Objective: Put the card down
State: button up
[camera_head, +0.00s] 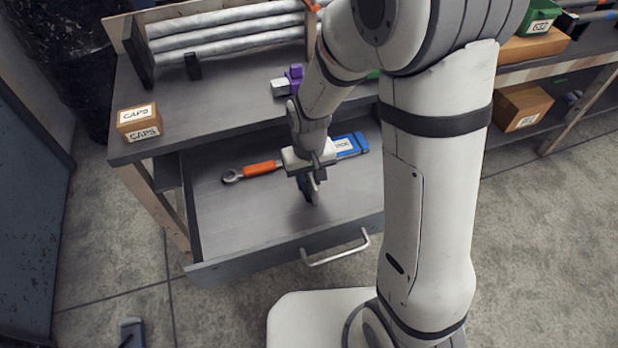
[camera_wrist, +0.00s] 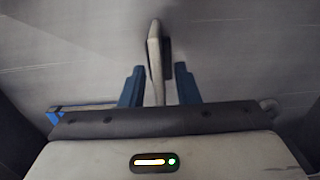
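My gripper (camera_head: 309,183) points down into the open drawer (camera_head: 240,221), low over its bare grey floor. In the wrist view its two blue fingers (camera_wrist: 159,75) stand apart, one on each side of a thin pale upright thing seen edge-on, which I take for the card (camera_wrist: 154,60). A dark patch lies along the right side of the card; I cannot tell if it is part of the card or shadow. Whether the fingers press on the card is not clear. In the head view the card is mostly hidden by my gripper.
An orange-handled wrench (camera_head: 262,168) and a blue item (camera_head: 351,145) lie in the drawer behind my gripper. The bench top (camera_head: 200,105) above carries a CAPS box (camera_head: 139,123), pipes (camera_head: 228,30) and a purple part (camera_head: 294,74). The front left of the drawer floor is clear.

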notch_tip(320, 180, up, 12)
jog(key=shift+f+p, duration=0.25)
jog(key=shift+p, duration=1)
jog(key=s+d+r+m+t, duration=0.1)
jog(key=s+d+r+m, duration=0.2)
jog(key=s+d+r, duration=0.4)
jog(key=s+d, duration=0.4)
jog(key=d, duration=0.1)
jog(key=shift+s+t, duration=0.25)
jog(key=shift+t, duration=0.05)
jog(key=shift+d+r, duration=0.1)
jog(key=shift+r, duration=0.05)
